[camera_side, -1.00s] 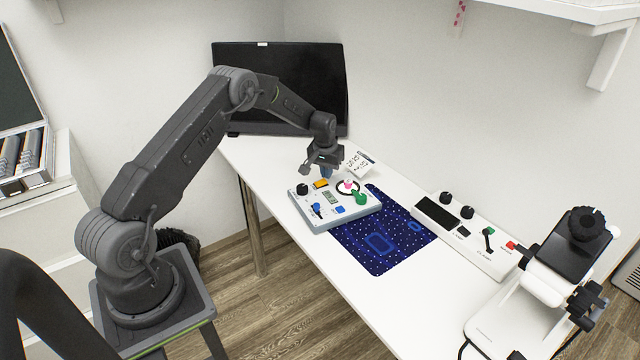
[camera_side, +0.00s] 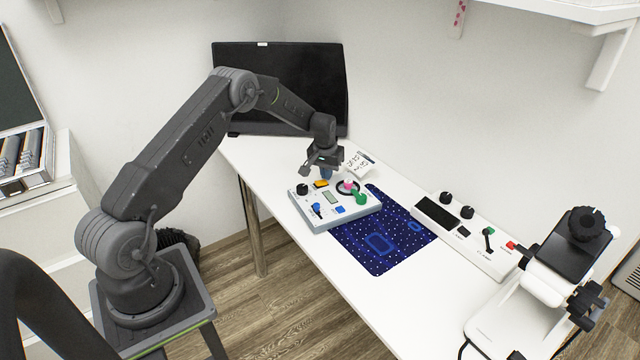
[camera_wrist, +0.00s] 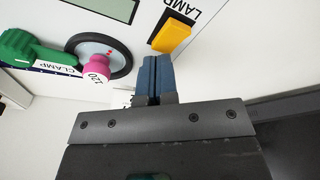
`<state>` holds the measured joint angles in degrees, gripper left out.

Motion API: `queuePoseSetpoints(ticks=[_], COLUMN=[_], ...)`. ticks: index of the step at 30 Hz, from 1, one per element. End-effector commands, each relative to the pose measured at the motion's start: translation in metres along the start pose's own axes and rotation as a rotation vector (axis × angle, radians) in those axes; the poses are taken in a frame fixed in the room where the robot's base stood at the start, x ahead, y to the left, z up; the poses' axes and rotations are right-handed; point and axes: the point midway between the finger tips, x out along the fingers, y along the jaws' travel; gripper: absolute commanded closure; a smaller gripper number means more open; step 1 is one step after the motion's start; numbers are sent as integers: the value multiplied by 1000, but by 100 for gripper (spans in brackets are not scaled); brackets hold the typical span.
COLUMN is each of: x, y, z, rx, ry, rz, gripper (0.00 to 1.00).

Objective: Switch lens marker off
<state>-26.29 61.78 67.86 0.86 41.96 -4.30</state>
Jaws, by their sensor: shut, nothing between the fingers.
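The grey control box (camera_side: 335,222) stands on the white table. On its top are an orange rocker switch (camera_side: 321,184), a black knob (camera_side: 302,189), a display (camera_side: 331,198), a blue toggle (camera_side: 317,209) and a blue button (camera_side: 340,209). No label reading lens marker is legible. My gripper (camera_side: 326,175) is shut and empty, just above the box's back edge. In the wrist view its blue fingers (camera_wrist: 152,72) are together beside the orange switch (camera_wrist: 172,37), which is labelled LAMP. Whether they touch it I cannot tell. The display looks blank.
A pink knob (camera_wrist: 94,69) on a black dial ring and a green clamp lever (camera_wrist: 30,47) stand beside the fingers. A blue patterned mat (camera_side: 385,258), a white control panel (camera_side: 460,245) and a microscope-like device (camera_side: 565,260) lie to the right. A dark monitor (camera_side: 285,80) stands behind.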

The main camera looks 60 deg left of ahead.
Motion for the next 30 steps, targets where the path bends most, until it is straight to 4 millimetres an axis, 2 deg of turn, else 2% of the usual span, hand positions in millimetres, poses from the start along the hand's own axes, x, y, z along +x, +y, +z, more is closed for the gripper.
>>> queuePoseSetpoints(ticks=[21,30], x=[-56,-63], y=[0,0], z=[-9,-10], rx=[0,0], ry=[4,3], rz=[1,1], gripper=[100,100])
